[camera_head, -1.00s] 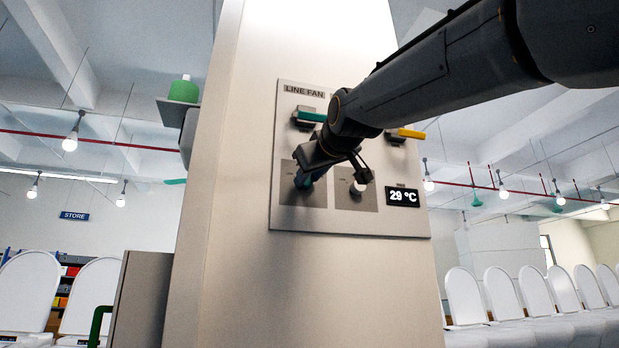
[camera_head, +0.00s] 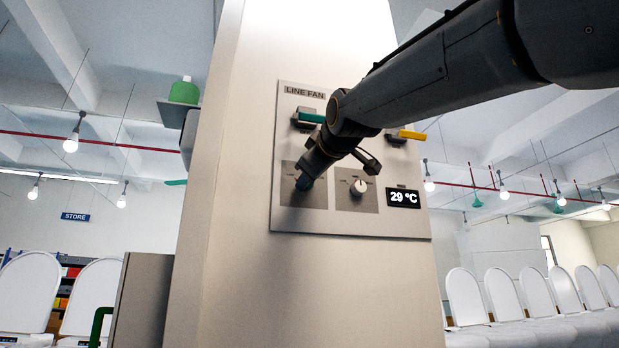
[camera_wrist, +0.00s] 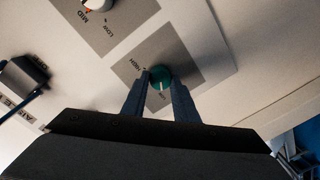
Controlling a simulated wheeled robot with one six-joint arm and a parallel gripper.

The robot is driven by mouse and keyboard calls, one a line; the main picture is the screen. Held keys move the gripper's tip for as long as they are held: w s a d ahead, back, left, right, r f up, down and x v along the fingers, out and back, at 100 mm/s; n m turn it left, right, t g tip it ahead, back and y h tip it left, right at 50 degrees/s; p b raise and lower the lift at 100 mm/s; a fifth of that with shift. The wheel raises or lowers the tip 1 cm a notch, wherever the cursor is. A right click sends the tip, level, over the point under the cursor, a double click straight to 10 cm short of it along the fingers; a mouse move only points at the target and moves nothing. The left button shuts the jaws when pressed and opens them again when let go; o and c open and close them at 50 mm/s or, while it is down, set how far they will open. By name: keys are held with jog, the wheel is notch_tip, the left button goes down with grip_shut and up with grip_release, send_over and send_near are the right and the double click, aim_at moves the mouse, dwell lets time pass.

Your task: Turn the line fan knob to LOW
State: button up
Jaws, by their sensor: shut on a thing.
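My gripper (camera_wrist: 161,88) is shut on the knob, one finger on each side. In the head view my gripper (camera_head: 304,182) covers the knob at the lower left of the panel (camera_head: 350,222). In the wrist view a HIGH mark (camera_wrist: 126,61) is at the plate's upper left; a mark by the pointer is too small to read.
A white knob (camera_head: 358,187) on its own plate sits just right. Above are a teal-handled switch (camera_head: 311,117) and a yellow-handled switch (camera_head: 411,134). A 29 °C display (camera_head: 403,197) is at lower right. The beige column (camera_head: 310,290) is clear below the panel.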

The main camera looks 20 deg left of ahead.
jog(key=o, duration=1.1)
jog(key=shift+c, duration=0.2)
jog(key=shift+s, duration=0.1)
jog(key=b+v, duration=0.2)
jog(key=v, duration=0.5)
jog(key=shift+s+d, duration=0.2)
jog(key=shift+s, duration=0.05)
